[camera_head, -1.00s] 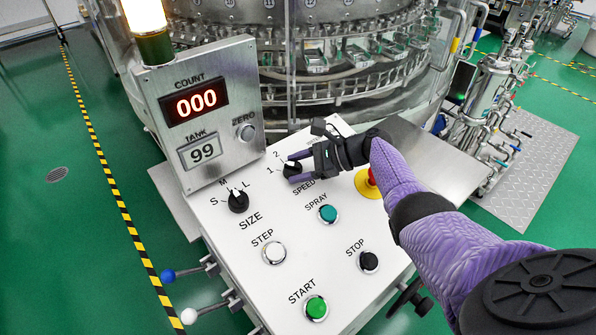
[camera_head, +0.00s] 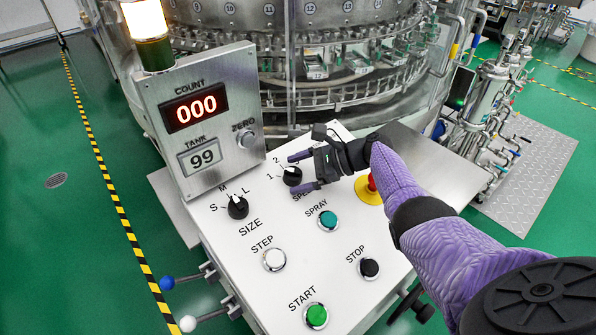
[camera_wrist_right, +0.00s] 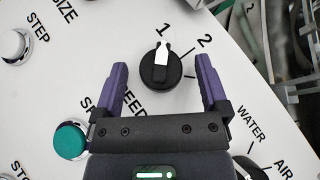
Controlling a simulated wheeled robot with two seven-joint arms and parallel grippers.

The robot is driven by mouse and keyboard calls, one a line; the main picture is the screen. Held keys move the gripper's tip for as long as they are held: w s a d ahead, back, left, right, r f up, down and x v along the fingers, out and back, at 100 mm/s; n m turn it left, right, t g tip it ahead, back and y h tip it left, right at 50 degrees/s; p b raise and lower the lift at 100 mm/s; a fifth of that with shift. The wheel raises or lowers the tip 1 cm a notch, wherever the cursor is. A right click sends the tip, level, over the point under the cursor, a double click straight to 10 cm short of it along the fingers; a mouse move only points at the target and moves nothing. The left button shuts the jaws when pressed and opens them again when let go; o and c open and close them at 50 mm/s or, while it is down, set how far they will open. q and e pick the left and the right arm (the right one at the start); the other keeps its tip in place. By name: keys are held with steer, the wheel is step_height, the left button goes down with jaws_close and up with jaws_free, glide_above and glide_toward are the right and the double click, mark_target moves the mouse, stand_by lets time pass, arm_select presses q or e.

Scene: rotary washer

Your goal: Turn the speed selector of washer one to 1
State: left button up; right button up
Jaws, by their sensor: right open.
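The speed selector of washer one (camera_head: 292,177) is a black round knob with a white pointer, on the white sloped panel beside the printed 1 and 2. In the right wrist view the knob (camera_wrist_right: 160,74) has its pointer aimed at about the 1. My right gripper (camera_head: 294,173) is open, with its purple fingers on either side of the knob. In the right wrist view the gripper (camera_wrist_right: 162,74) shows clear gaps between both fingers and the knob. My left gripper is not in view.
The size selector (camera_head: 238,208), step button (camera_head: 275,259), teal spray button (camera_head: 327,220), stop button (camera_head: 369,267) and green start button (camera_head: 316,316) share the panel. A red emergency button (camera_head: 372,183) is beside my right arm. The display box (camera_head: 223,128) stands behind.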

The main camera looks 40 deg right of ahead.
steer(key=p+v, duration=0.2)
steer(key=v, duration=0.7)
steer(key=shift+r, duration=0.1)
steer(key=shift+s+d+r, duration=0.1)
steer(key=shift+s+d, duration=0.1)
steer(key=shift+d, duration=0.05)
